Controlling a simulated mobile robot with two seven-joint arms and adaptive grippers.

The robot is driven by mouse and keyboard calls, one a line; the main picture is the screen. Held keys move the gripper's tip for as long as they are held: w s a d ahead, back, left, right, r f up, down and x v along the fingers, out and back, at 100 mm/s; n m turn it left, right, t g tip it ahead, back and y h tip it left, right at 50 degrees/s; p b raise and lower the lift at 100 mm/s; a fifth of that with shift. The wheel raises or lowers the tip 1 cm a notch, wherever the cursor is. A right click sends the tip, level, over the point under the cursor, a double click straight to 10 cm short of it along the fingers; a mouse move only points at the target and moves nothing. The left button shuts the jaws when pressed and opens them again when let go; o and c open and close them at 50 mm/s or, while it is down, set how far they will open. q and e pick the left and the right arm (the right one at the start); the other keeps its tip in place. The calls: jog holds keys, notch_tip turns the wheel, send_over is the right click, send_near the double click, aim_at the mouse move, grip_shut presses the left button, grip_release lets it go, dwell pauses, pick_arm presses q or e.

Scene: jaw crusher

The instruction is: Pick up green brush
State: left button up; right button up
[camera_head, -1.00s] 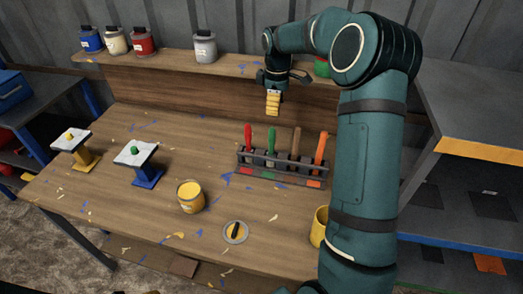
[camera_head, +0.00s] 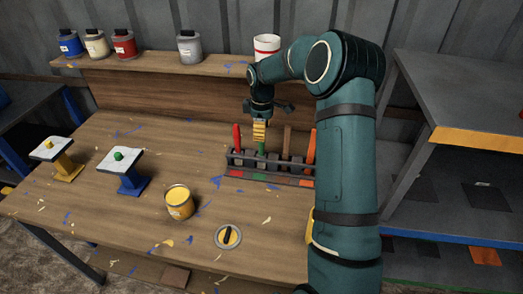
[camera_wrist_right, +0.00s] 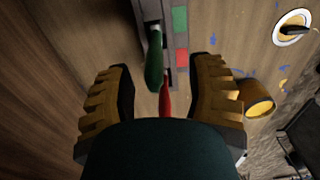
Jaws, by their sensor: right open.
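The green brush (camera_head: 262,148) stands upright in the brush rack (camera_head: 270,179), between the red brush (camera_head: 237,138) and a brown-handled one (camera_head: 287,140). Only the lower part of its handle shows in the head view. My right gripper (camera_head: 260,136) is over the top of the green brush, pointing down. In the right wrist view my right gripper (camera_wrist_right: 163,95) is open, its yellow ridged fingers wide apart. The green handle (camera_wrist_right: 154,68) lies just ahead of the gap between them, and the red handle (camera_wrist_right: 165,98) shows behind it. My left gripper is out of view.
An orange brush (camera_head: 310,147) stands at the rack's right end. A yellow paint can (camera_head: 179,202) and a round lid (camera_head: 228,236) are on the table in front. Two small stands (camera_head: 122,171) are at left. Paint cans (camera_head: 189,46) line the shelf behind.

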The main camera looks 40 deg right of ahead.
aim_at(261, 149)
jog(key=f, duration=0.4)
jog(key=shift+w+d+f+b, duration=0.15)
jog(key=shift+w+f+b, duration=0.15)
jog(key=shift+f+b, duration=0.05)
jog(key=shift+r, duration=0.1)
grip_shut()
